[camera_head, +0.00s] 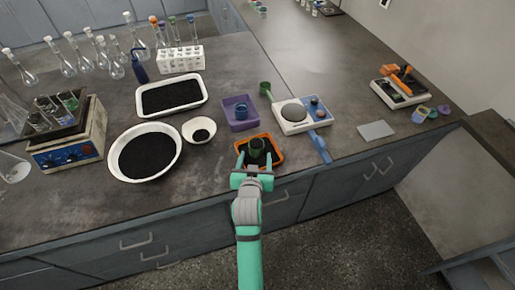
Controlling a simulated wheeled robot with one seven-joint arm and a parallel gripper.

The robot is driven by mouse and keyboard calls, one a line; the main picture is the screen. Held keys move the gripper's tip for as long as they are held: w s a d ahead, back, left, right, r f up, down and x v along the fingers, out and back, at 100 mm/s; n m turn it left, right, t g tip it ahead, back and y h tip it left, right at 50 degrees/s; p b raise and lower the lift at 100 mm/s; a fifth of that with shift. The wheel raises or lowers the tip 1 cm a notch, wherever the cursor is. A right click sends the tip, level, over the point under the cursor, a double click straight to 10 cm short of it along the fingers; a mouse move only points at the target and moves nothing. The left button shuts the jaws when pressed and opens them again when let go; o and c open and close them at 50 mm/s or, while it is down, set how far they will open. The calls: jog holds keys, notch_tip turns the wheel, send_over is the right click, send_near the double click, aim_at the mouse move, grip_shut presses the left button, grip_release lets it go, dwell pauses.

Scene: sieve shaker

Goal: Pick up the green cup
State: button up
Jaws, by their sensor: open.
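A dark green cup (257,146) stands in an orange tray (279,158) near the front edge of the bench. The tray holds some dark material around the cup. My gripper (254,168) is open at the near side of the cup, reaching in from the front. Its fingers appear on either side of the cup's near side; I cannot tell whether they touch it. The lower part of the cup is partly hidden by my gripper.
A scale (307,122) with a blue scoop (321,148) stands right. A white bowl (199,131) and a round basin (117,166) stand left.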

aim_at(256, 152)
jog(key=shift+x, duration=1.35)
jog(key=x, duration=0.4)
jog(key=shift+w+f, duration=0.3)
jog(key=shift+a, duration=0.1)
jog(key=shift+c, duration=0.3)
jog(key=c, duration=1.1)
jog(key=shift+r, duration=0.1)
jog(key=shift+c, duration=0.2)
